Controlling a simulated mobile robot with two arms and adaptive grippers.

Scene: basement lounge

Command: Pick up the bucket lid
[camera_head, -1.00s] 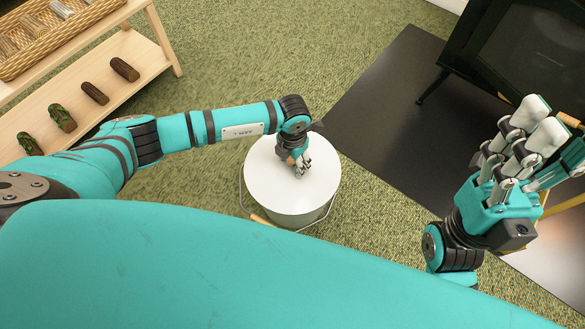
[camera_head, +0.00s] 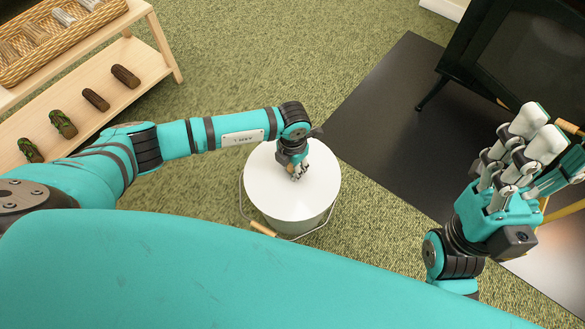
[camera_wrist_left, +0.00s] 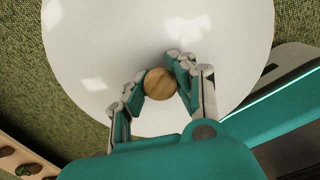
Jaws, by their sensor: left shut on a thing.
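The bucket lid (camera_head: 275,190) is a round, glossy white disc on top of a pale bucket (camera_head: 292,228) standing on the green carpet. A round wooden knob (camera_wrist_left: 160,84) sits on the lid in the left wrist view. My left gripper (camera_head: 298,174) is over the lid, with its fingers shut on the knob from both sides; the fingers also show in the left wrist view (camera_wrist_left: 155,90). The lid looks level on the bucket; I cannot tell whether there is a gap under it. My right gripper (camera_head: 520,150) is raised at the right, fingers spread and empty, away from the lid.
The bucket's wire handle with a wooden grip (camera_head: 263,229) hangs at its front. A wooden shelf (camera_head: 150,65) with logs and a wicker basket (camera_head: 50,35) stands at the upper left. A dark mat (camera_head: 390,120) and a black stove (camera_head: 520,50) are at the right.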

